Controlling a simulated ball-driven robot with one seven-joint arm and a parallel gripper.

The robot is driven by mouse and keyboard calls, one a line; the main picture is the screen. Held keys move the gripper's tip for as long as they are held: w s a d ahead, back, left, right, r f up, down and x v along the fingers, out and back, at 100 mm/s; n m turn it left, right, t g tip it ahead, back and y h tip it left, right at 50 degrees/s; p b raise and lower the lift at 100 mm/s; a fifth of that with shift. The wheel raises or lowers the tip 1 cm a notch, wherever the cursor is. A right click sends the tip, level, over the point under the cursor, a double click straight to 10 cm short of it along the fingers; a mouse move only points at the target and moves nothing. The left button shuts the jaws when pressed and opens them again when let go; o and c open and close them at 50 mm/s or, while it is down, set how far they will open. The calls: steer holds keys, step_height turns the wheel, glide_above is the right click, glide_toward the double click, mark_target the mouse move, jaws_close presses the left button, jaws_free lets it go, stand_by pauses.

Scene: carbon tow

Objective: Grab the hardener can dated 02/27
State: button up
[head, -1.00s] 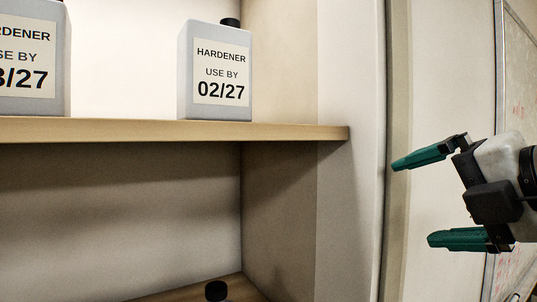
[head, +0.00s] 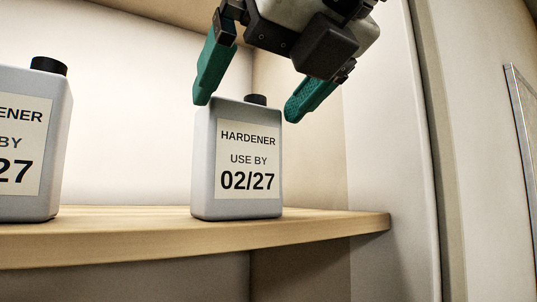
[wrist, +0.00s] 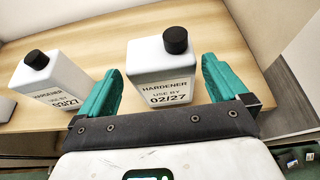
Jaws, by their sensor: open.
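The hardener can dated 02/27 (head: 236,160) stands upright on the wooden shelf, a grey can with a black cap and a white label. It also shows in the wrist view (wrist: 163,75), between and just beyond the fingers. My gripper (head: 246,108) is open, with green fingers at the can's top, one at its upper left and one at its upper right in the head view. The fingers are not closed on it. In the wrist view the gripper (wrist: 163,90) has one finger on each side of the can.
A second hardener can (head: 32,145) stands to the left; its date is cut off in the head view and ends in 27. The wooden shelf (head: 130,235) ends at the right near a pale side wall (head: 385,130). Shelf between the two cans is clear.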

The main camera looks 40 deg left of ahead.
mark_target(232, 132)
steer(key=shift+p+x, duration=0.8)
steer(key=shift+x, duration=2.9)
steer(key=shift+r, duration=0.1)
steer(key=c, duration=1)
